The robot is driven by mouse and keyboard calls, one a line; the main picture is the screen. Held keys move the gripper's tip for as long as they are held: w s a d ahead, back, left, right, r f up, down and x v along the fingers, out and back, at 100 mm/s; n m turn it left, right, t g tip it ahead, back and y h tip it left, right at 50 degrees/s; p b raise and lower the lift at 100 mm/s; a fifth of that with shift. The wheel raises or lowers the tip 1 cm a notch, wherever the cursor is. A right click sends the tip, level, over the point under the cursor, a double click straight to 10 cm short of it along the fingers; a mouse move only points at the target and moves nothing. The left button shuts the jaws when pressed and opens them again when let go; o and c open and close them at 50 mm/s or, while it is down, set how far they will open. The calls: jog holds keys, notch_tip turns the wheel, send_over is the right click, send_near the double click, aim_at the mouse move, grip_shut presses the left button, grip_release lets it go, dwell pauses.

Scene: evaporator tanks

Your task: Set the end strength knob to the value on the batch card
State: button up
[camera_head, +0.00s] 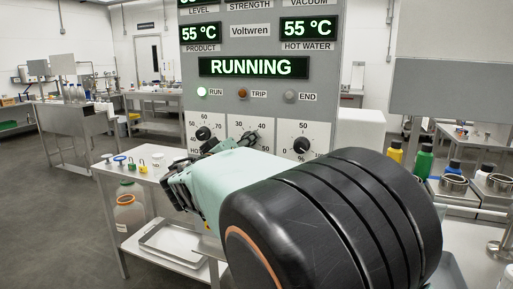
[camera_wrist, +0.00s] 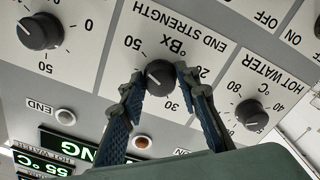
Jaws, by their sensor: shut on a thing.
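The end strength knob (camera_wrist: 160,76) is a small black dial on a white panel, upside down in the wrist view. Its scale is in °Bx, with 20, 30 and 50 readable. My gripper (camera_wrist: 160,74) is shut on the knob, one dark finger on each side. The knob carries a pale pointer mark, but I cannot read its exact value. In the head view the knob (camera_head: 249,138) is partly hidden behind my gripper (camera_head: 212,149). I cannot make out a batch card in either view.
The hot water knob (camera_head: 203,133) and the vacuum-side knob (camera_head: 301,145) flank it closely. Above, the display (camera_head: 253,67) reads RUNNING and the green run lamp (camera_head: 202,92) is lit. A side table (camera_head: 140,170) with small items stands at left; bottles (camera_head: 424,161) stand at right.

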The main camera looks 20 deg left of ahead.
jog(key=n+b, duration=0.3)
jog(key=n, duration=0.4)
jog(key=shift+b, duration=0.3)
jog(key=n, duration=0.3)
jog(key=shift+r+n, duration=0.15)
jog(key=shift+n, duration=0.25)
jog(key=shift+a+r+n+p, duration=0.1)
jog(key=shift+n+p, duration=6.25)
jog(key=shift+n, duration=3.25)
jog(key=o, duration=1.1)
